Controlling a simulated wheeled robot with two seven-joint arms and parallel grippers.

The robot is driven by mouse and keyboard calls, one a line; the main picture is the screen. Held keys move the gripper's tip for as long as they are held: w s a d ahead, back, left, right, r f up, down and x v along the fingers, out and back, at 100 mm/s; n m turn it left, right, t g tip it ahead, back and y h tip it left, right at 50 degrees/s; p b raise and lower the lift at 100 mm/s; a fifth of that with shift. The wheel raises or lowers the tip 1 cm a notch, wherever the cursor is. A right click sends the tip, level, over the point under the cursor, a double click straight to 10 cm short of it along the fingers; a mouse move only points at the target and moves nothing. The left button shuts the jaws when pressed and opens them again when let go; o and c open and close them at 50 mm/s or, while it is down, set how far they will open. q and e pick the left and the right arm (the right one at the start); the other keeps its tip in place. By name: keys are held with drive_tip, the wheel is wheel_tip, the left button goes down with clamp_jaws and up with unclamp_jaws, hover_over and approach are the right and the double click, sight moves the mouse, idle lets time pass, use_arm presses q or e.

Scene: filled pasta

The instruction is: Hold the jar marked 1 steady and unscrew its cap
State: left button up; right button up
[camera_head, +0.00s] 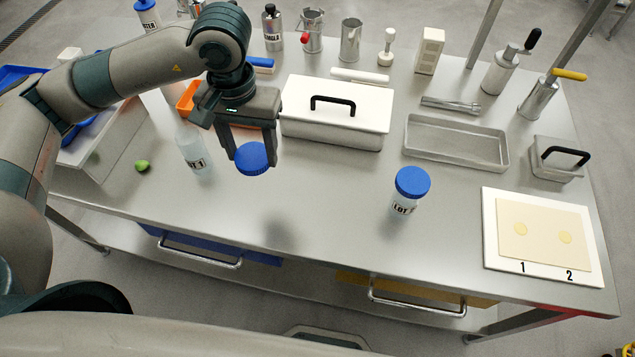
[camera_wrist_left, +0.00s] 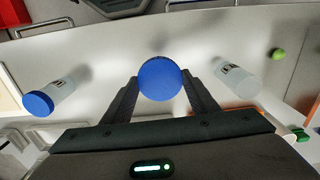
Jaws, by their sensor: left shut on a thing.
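A translucent jar without a cap (camera_head: 193,150) stands upright at the left of the table; its LOT label appears to end in 1. It also shows in the left wrist view (camera_wrist_left: 238,78). My left gripper (camera_head: 256,160) is shut on a blue cap (camera_head: 251,157), held above the table to the right of this jar and apart from it. The cap shows between the fingers in the left wrist view (camera_wrist_left: 160,78). A second jar (camera_head: 404,203) with its blue cap on stands further right; its label's digit is hard to read. My right gripper is not in view.
A white box with a black handle (camera_head: 335,140) stands behind the cap. A green lump (camera_head: 142,166) lies left of the open jar. A metal tray (camera_head: 457,161) and a white board with marks 1 and 2 (camera_head: 490,230) are at the right. The front middle is clear.

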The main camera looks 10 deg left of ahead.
use_arm(q)
drive_tip(key=shift+w+d, duration=0.15)
drive_tip(key=shift+d, duration=0.1)
drive_tip(key=shift+a, duration=0.1)
